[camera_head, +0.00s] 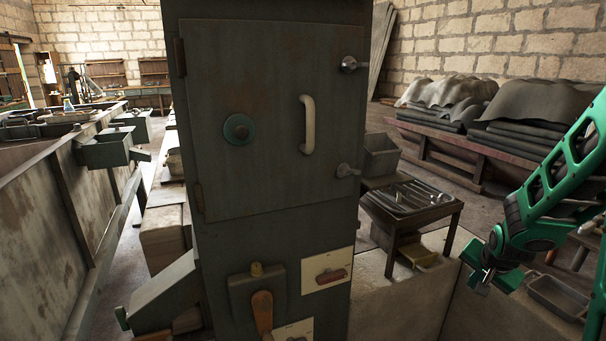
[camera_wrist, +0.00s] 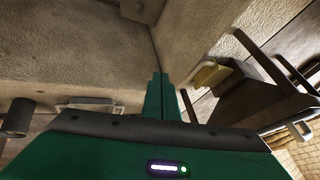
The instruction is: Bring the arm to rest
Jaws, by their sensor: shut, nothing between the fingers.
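My green arm reaches in from the right edge of the head view. My gripper (camera_head: 482,281) hangs low at the lower right, below and to the right of a small dark table with a tray top (camera_head: 412,200). In the wrist view my gripper (camera_wrist: 160,75) shows its two green fingers together at the middle, with nothing between them. The fingers appear apart from any object.
A tall dark cabinet (camera_head: 270,120) with a white handle (camera_head: 308,125) stands in the middle. A bench with draped dark sheets (camera_head: 440,140) is at the back right. A metal tray (camera_head: 558,296) lies low near the gripper. A long trough (camera_head: 50,220) is at the left.

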